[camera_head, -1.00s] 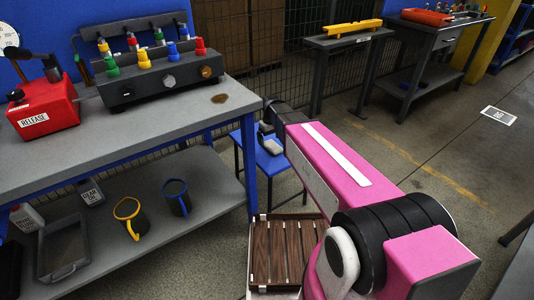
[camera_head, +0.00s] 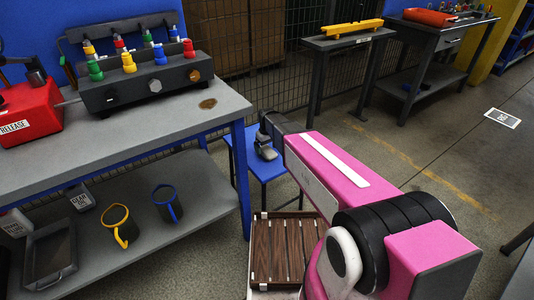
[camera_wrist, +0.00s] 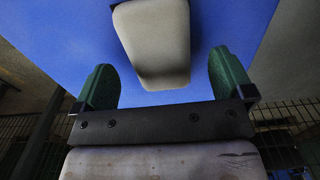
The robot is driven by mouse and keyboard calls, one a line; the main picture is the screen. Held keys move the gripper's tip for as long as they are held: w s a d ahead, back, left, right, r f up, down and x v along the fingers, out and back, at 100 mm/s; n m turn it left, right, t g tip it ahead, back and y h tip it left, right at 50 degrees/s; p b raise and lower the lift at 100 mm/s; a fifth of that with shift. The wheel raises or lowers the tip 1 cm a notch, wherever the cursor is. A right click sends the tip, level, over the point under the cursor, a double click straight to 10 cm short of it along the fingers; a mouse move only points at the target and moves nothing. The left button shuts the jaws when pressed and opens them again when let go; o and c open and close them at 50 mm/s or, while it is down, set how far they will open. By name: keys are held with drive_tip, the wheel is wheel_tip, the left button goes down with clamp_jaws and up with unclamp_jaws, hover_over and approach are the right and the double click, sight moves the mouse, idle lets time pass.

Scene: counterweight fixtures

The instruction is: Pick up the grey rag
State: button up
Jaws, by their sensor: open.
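A pale grey block-like piece, which looks like the folded grey rag (camera_wrist: 155,40), lies on the blue stool top (camera_wrist: 60,30) in the wrist view. My gripper (camera_wrist: 162,75) is open there, with one green finger on each side. The rag's near end reaches between the fingers, with a gap on both sides; nothing is held.
A grey bench (camera_head: 150,135) at left holds a red release box (camera_head: 30,115) and a block with coloured knobs (camera_head: 145,80). Its lower shelf carries mugs and a tray (camera_head: 50,255). A slatted brown crate (camera_head: 283,250) stands in front of the stool.

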sight(267, 150)
wheel_tip(267, 150, down, 3)
drive_tip(key=shift+r, duration=0.15)
drive_tip(key=c, duration=1)
wheel_tip(267, 150, up, 10)
drive_tip(key=shift+r, duration=0.1)
drive_tip(key=shift+o, duration=0.4)
